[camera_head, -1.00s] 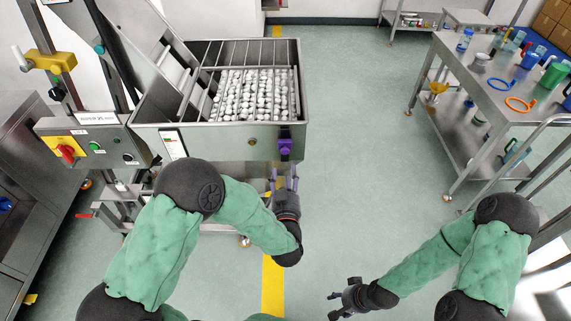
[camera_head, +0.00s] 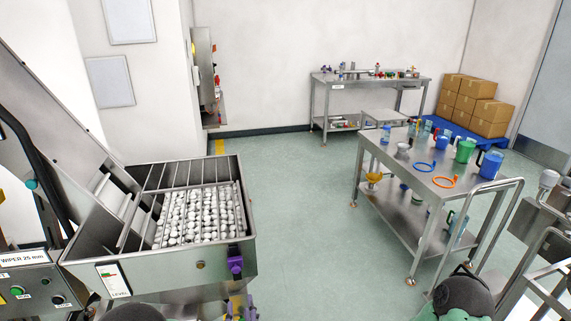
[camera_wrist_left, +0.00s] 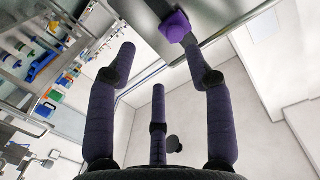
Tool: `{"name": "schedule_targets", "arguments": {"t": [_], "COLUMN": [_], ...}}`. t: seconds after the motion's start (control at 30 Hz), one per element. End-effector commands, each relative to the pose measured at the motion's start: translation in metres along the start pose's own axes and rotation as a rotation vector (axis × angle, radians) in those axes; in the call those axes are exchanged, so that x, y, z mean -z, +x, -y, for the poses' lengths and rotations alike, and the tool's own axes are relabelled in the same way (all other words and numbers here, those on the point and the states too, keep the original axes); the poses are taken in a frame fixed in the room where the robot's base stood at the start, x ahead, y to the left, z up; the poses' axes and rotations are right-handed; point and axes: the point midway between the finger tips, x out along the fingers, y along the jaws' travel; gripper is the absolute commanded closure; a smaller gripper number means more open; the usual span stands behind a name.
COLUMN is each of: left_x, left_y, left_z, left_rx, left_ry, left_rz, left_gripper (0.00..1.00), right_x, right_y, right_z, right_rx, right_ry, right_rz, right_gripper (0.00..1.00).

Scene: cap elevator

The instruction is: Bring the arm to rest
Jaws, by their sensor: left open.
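My left gripper (camera_head: 240,309) shows only as fingertips at the bottom edge of the head view, just below the purple latch (camera_head: 235,264) on the front of the steel hopper (camera_head: 180,278). In the left wrist view the gripper (camera_wrist_left: 160,62) has its dark purple fingers spread apart, with nothing between them. The purple latch (camera_wrist_left: 175,27) also shows there, close to the right fingertip; I cannot tell whether they touch. My right arm shows only as a dark joint at the bottom right, and its gripper is out of the frame.
The hopper holds many white caps (camera_head: 195,215). A control panel (camera_head: 38,290) is at the lower left. A steel table (camera_head: 395,165) with jugs and rings stands at right, beside a railed cart frame (camera_head: 548,283). The green floor (camera_head: 300,200) between hopper and table is clear.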

Motion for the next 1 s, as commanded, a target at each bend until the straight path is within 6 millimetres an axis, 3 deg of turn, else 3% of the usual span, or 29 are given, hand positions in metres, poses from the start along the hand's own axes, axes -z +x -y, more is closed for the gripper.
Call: {"name": "schedule_targets", "arguments": {"t": [0.13,0.27,0.47,0.6,0.8,1.0], "left_x": [-0.052,-0.106,-0.186,-0.232,-0.272,-0.284], "left_y": [0.006,-0.002,-0.043,-0.089,-0.156,-0.189], "left_z": [-0.017,-0.033,-0.052,-0.059,-0.059,-0.057], "left_rx": [-0.116,-0.225,-0.356,-0.421,-0.473,-0.489], "left_ry": [-0.057,-0.128,-0.237,-0.311,-0.385,-0.412], "left_rz": [0.191,0.407,0.760,1.021,1.332,1.475], "left_gripper": [0.48,0.48,0.48,0.48,0.48,0.48], "right_x": [0.000,0.000,0.000,0.000,0.000,0.000], "right_y": [0.000,0.000,0.000,0.000,0.000,0.000], "right_z": [0.000,0.000,0.000,0.000,0.000,0.000], "right_rx": [0.000,0.000,0.000,0.000,0.000,0.000], "right_ry": [0.000,0.000,0.000,0.000,0.000,0.000], "right_rz": [0.000,0.000,0.000,0.000,0.000,0.000], "right_gripper": [0.48,0.48,0.48,0.48,0.48,0.48]}}
